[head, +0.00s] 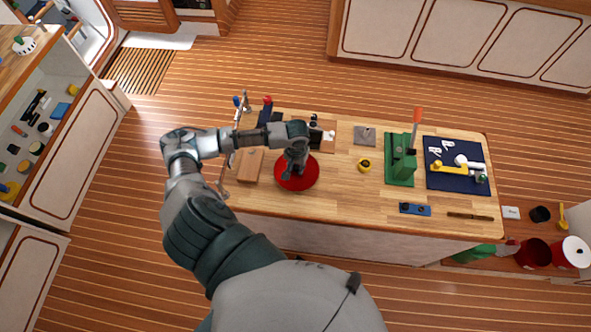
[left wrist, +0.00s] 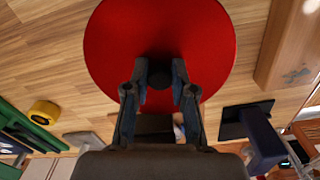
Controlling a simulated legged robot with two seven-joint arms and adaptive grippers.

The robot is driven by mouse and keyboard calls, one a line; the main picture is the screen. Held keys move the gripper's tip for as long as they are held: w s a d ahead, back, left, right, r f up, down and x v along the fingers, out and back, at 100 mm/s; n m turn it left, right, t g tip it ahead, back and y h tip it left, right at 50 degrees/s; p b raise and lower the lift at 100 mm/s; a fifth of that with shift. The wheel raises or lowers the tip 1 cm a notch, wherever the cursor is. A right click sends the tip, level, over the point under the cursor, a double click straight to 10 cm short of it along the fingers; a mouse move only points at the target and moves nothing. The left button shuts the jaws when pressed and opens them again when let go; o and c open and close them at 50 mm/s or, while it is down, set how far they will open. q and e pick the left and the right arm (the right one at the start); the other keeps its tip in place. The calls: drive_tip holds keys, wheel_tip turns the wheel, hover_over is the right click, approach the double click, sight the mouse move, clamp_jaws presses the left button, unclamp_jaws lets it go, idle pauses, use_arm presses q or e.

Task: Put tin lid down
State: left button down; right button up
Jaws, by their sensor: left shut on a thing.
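The tin lid is a round red disc (head: 297,184) at the left part of the wooden workbench (head: 345,196) in the head view. My left gripper (head: 293,174) is over it, pointing down. In the left wrist view the red lid (left wrist: 160,30) fills the top middle, and its dark knob (left wrist: 159,74) sits between the two fingertips of my left gripper (left wrist: 159,80). The fingers are shut on the knob. Whether the lid touches the bench or hangs just above it, I cannot tell. My right gripper is not in view.
A brown wooden block (head: 250,165) lies left of the lid. A yellow tape roll (head: 364,165) is to its right, then a green stand (head: 400,160) and a blue mat (head: 457,177) with pipe parts. Bare bench lies between lid and tape roll.

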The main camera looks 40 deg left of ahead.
sight(297, 168)
use_arm(q)
drive_tip(key=f, duration=0.1)
drive_tip(key=d+f, duration=0.1)
drive_tip(key=f, duration=0.1)
drive_tip(key=shift+a, duration=0.25)
drive_tip(key=c, duration=1.1)
unclamp_jaws()
drive_tip(key=shift+a, duration=0.15)
drive_tip(key=shift+o, duration=0.7)
drive_tip(key=shift+a+f, duration=0.15)
